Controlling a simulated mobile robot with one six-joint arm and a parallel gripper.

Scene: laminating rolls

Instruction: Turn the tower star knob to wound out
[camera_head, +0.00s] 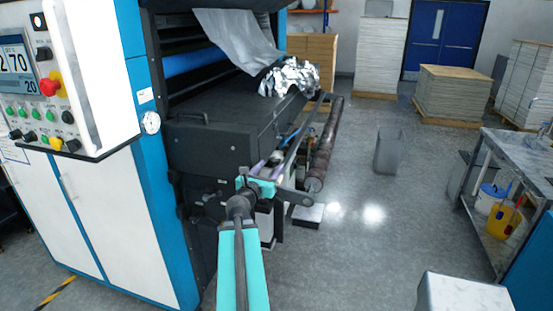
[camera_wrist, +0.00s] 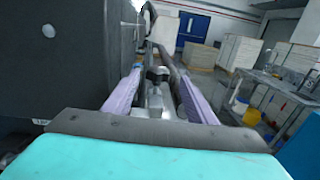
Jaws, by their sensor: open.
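My gripper (camera_head: 268,172) reaches out beside the dark side of the laminating machine, just short of the roller end. In the wrist view its two lilac-padded fingers (camera_wrist: 158,88) are spread apart, one on each side of the picture's middle. Between and beyond them is a small black knob-like part (camera_wrist: 157,74) on a grey metal bracket (camera_wrist: 155,100). It may be the tower star knob, but its lobes and setting cannot be made out. I cannot tell whether the fingers touch it. In the head view my gripper and arm hide this spot.
The machine's dark housing (camera_head: 210,150) stands close on the left of my gripper. A dark roller (camera_head: 325,145) runs away beyond it, with crumpled foil (camera_head: 290,76) above. A grey bin (camera_head: 388,152) and a workbench (camera_head: 515,150) stand right, with open floor between.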

